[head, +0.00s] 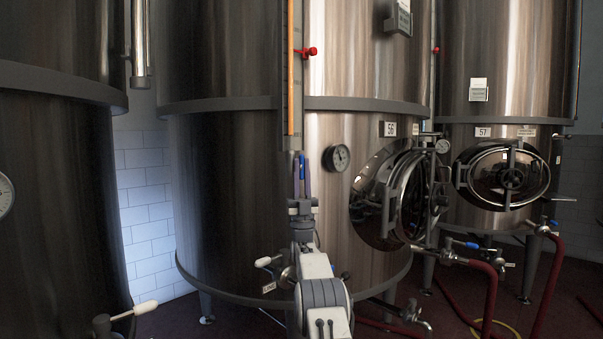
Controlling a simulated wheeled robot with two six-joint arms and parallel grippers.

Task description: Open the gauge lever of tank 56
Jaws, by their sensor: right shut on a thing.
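Tank 56 (230,190) is the large steel tank in the middle of the head view, with its number plate "56" (389,129) right of centre. A vertical level gauge (297,90) with an orange column runs down its front. At the gauge's lower end is the blue gauge lever (302,160), which looks upright. My right gripper (302,172) points up and is shut on this lever, one dark finger on each side. The fingers hide much of the lever and its valve body. My left gripper is not in view.
A round dial (336,157) and an oval manway door (388,198) sit right of the gauge. Tank 57 (500,70) stands at the right, another tank (55,200) at the left. A white-handled valve (268,261) juts out low by my arm. Red hoses (487,300) lie at the lower right.

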